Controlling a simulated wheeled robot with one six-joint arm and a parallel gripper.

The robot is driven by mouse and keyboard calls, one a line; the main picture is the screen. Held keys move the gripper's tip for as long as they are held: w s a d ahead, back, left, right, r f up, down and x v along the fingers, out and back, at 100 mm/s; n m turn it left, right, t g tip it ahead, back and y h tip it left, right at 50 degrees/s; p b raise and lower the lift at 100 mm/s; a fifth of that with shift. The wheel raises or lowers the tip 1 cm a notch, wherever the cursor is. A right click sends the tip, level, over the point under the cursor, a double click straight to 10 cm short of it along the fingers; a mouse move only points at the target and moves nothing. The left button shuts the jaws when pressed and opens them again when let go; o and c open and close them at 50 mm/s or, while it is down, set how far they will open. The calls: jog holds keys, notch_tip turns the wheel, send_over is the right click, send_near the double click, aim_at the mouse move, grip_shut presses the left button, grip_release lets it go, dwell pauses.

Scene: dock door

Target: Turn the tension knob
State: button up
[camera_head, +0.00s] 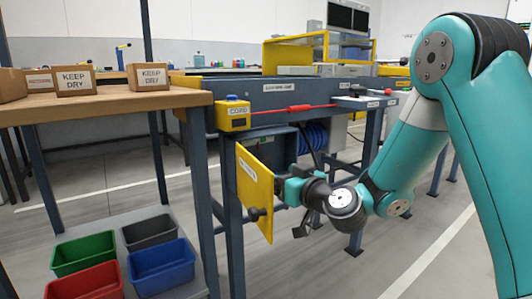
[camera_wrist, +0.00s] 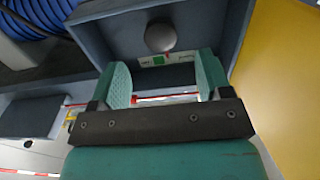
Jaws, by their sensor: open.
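A round grey knob (camera_wrist: 160,36) shows in the wrist view, inside an open blue-grey box (camera_wrist: 110,28). A label strip with a green patch (camera_wrist: 158,60) sits just below it. I take this to be the tension knob; its lettering is too small to read. My gripper (camera_wrist: 165,78) is open, with its two teal fingers apart and nothing between them. The knob lies beyond the fingertips, roughly centred between them, and appears apart from them. In the head view the box's yellow door (camera_head: 254,185) hangs open, and my wrist is beside it. The knob cannot be made out there.
The open door has a dark handle (camera_head: 257,213) and stands close left of my wrist. Blue coiled hose (camera_head: 314,136) hangs behind. A yellow box marked CORD (camera_head: 233,114) and a red bar (camera_head: 290,109) are above. A wooden bench (camera_head: 110,103) stands left.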

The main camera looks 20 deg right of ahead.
jog(key=p+x, duration=0.2)
jog(key=x, duration=0.5)
jog(key=c, duration=0.9)
